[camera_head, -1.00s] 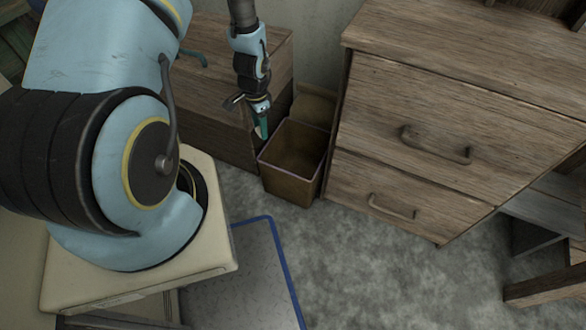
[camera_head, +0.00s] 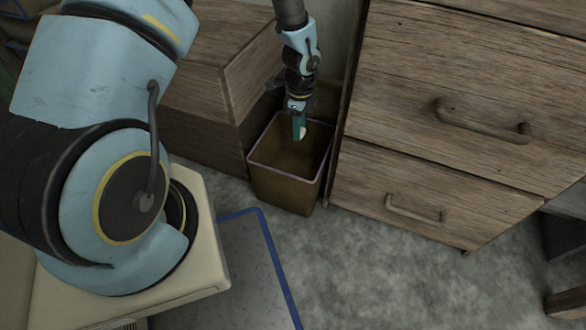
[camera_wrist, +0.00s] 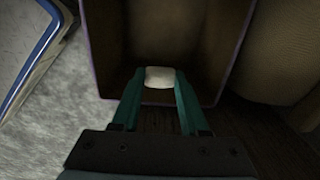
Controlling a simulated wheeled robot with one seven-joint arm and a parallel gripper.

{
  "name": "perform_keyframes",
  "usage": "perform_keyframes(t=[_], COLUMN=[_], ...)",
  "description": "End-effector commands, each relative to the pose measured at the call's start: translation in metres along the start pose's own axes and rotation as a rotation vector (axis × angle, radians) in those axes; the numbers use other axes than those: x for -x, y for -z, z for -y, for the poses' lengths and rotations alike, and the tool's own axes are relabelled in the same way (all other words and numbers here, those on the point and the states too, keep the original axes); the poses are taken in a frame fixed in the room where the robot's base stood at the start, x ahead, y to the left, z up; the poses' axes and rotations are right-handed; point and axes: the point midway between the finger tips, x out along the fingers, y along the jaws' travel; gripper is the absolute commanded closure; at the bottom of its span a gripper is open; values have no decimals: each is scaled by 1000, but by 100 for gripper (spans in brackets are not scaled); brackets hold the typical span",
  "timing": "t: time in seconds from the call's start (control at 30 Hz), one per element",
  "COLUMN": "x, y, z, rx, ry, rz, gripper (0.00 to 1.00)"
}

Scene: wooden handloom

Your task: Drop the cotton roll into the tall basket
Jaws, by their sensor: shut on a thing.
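The cotton roll is a small whitish piece (camera_wrist: 159,77) between the two green fingers of my gripper (camera_wrist: 158,88) in the wrist view. In the head view my gripper (camera_head: 300,124) points down with the roll (camera_head: 302,133) at its tips. My gripper is shut on the roll. The tall basket (camera_head: 285,188) is a brown, square, open bin on the floor. In the wrist view its rim (camera_wrist: 88,45) frames the roll, which appears over the opening. The basket's inside is dark and looks empty where it shows.
A wooden drawer cabinet (camera_head: 440,130) with metal handles stands right of the basket. A wooden box (camera_head: 195,90) stands to its left. Another brown container (camera_wrist: 280,55) is beside the basket in the wrist view. Grey floor (camera_head: 340,260) is clear in front.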

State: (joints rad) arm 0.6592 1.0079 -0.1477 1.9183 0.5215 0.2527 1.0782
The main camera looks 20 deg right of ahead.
Motion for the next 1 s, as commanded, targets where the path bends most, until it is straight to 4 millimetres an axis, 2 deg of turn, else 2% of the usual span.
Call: perform_keyframes(t=[0.03, 0.3, 0.67, 0.7, 1.0], x=[-12, -42, -44, -44, -44], y=[0, 0, 0, 0, 0], z=[0, 0, 0, 0, 0], rx=[0, 3, 3, 3, 3], ry=[0, 0, 0, 0, 0], rz=[0, 0, 0, 0, 0], gripper=[100, 100, 100, 54, 21])
